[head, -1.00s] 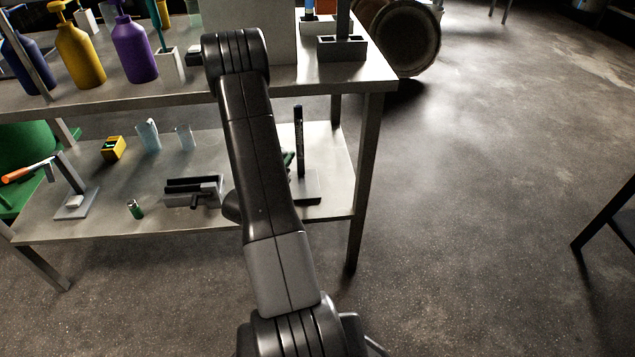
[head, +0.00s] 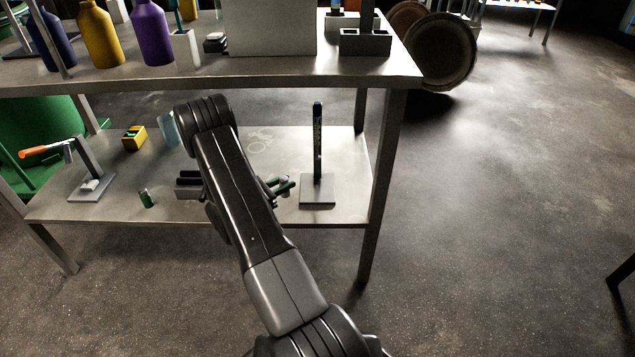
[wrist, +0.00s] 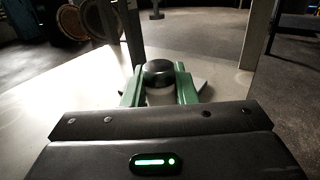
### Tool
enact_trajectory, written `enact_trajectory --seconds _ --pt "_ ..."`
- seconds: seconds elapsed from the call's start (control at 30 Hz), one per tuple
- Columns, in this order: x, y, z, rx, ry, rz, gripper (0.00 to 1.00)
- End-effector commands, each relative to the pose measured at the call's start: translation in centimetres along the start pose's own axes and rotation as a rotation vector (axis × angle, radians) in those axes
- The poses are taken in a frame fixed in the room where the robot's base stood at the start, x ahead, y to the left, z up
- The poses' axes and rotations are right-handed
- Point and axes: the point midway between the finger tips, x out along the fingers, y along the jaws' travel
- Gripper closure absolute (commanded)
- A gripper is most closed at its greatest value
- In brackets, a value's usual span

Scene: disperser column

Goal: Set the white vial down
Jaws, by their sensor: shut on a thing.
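The white vial (wrist: 160,97) with a black cap (wrist: 158,72) is between the green fingers of my gripper (wrist: 160,86) in the wrist view. The cap faces up and the vial looks about upright. My gripper is shut on it. In the head view my gripper (head: 279,186) is over the lower shelf (head: 345,160), left of a dark upright post on a grey base (head: 318,190). I cannot make out the vial in the head view, nor whether its bottom touches the shelf.
On the lower shelf are a small green cylinder (head: 146,198), a yellow block (head: 134,137) and a stand with an orange-handled lever (head: 90,170). A dark device is partly behind my arm. The table leg (head: 380,185) is at the right. The upper shelf (head: 200,75) overhangs the back.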

Motion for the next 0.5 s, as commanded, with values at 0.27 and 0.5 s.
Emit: enact_trajectory --seconds 0.27,0.5 --pt "7.5 -0.1 -0.4 0.004 0.0 -0.004 1.0" --pt "11.3 0.0 -0.1 0.002 0.0 0.0 1.0"
